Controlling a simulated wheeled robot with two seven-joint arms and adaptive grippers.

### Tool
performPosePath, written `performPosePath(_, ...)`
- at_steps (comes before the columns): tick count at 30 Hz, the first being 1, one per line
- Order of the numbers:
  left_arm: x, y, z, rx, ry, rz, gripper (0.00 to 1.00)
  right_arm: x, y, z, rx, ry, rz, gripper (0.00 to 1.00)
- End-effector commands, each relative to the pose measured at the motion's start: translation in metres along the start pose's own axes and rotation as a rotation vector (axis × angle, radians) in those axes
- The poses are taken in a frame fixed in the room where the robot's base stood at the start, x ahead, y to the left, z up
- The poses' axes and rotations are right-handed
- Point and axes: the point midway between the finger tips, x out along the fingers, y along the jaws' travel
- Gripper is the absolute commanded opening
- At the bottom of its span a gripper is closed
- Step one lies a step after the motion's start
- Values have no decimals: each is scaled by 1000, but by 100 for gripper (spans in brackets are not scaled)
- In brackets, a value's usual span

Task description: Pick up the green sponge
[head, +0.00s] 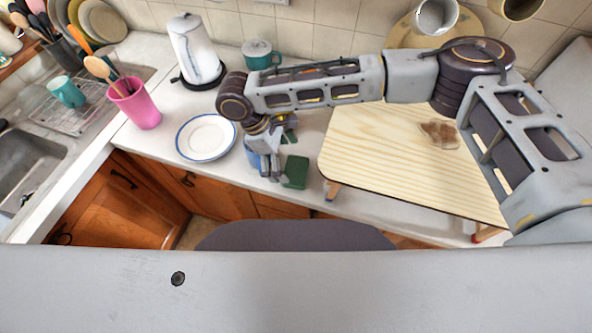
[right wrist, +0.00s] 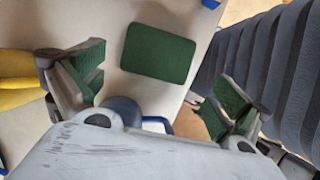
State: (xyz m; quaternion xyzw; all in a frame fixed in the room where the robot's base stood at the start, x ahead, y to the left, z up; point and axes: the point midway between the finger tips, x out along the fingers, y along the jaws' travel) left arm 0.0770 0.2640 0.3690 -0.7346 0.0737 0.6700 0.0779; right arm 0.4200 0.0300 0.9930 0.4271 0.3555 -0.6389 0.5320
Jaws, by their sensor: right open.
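The green sponge (head: 295,172) lies on the white counter, left of the wooden board's front corner. In the right wrist view the sponge (right wrist: 158,53) is a dark green rounded rectangle, lying ahead of and between the spread fingers. My right gripper (head: 272,174) is just left of the sponge in the head view, pointing down. In the right wrist view the right gripper (right wrist: 158,88) is open, its green-padded fingers wide apart with nothing between them. My left gripper is not in view.
A blue mug-like object (right wrist: 125,110) is close under my right gripper. A yellow thing (right wrist: 16,66) lies left of it in the wrist view. A blue-rimmed plate (head: 206,138) is to the left. The wooden board (head: 370,165) is to the right. The counter's front edge is near the sponge.

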Motion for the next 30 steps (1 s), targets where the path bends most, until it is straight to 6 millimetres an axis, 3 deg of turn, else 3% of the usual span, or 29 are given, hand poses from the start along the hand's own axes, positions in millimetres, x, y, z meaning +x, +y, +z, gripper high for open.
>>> performPosePath(16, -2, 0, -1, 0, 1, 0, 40, 8, 1, 2, 1, -2, 0, 100)
performPosePath(30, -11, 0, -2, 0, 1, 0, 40, 50, 4, 6, 0, -1, -1, 100)
